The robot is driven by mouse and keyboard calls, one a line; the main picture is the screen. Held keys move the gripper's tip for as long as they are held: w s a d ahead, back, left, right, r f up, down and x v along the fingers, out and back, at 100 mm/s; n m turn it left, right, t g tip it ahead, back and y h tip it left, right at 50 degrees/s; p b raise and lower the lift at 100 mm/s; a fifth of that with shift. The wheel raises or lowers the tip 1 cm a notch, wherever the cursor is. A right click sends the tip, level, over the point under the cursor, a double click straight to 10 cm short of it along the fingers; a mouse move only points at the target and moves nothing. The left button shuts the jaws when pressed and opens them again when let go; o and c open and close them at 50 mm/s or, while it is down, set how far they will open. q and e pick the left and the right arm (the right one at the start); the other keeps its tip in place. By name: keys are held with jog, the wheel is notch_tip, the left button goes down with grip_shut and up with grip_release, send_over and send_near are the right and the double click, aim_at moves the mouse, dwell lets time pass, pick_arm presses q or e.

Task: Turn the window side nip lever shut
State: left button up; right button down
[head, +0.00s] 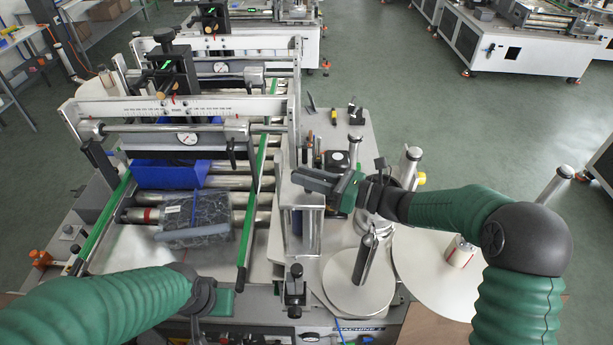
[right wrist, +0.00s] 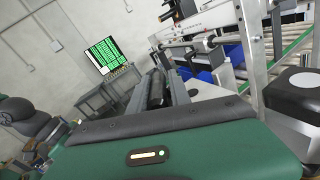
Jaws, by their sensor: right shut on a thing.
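My right gripper (head: 318,181) reaches in from the right at the upright metal plate of the labeller (head: 294,120). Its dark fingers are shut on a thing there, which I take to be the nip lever. The fingers hide it, so its angle cannot be told. In the right wrist view the fingers (right wrist: 158,86) point away beside the machine frame, close together. My left arm ends low in the head view near the front of the conveyor; a green part of its gripper (head: 221,301) shows, but no fingertips.
A round plate (head: 358,285), upright metal posts (head: 408,165) and a white disc (head: 430,262) stand close around my right forearm.

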pick_arm(q)
jog(key=shift+f, duration=0.4)
pick_arm(e)
jog(key=shift+d+f+m+t+h, duration=0.1)
jog(key=shift+m+t+h, duration=0.4)
jog(key=shift+t, duration=0.5)
jog(key=c, duration=1.5)
grip_release()
jog(key=shift+o, duration=1)
jog(key=shift+s+d, duration=0.25)
jog(key=shift+d, duration=0.15)
pick_arm(q)
jog(key=shift+s+d+r, duration=0.1)
jog(key=shift+s+d, duration=0.1)
jog(key=shift+d, duration=0.2)
pick_arm(e)
jog(key=shift+r, duration=0.2)
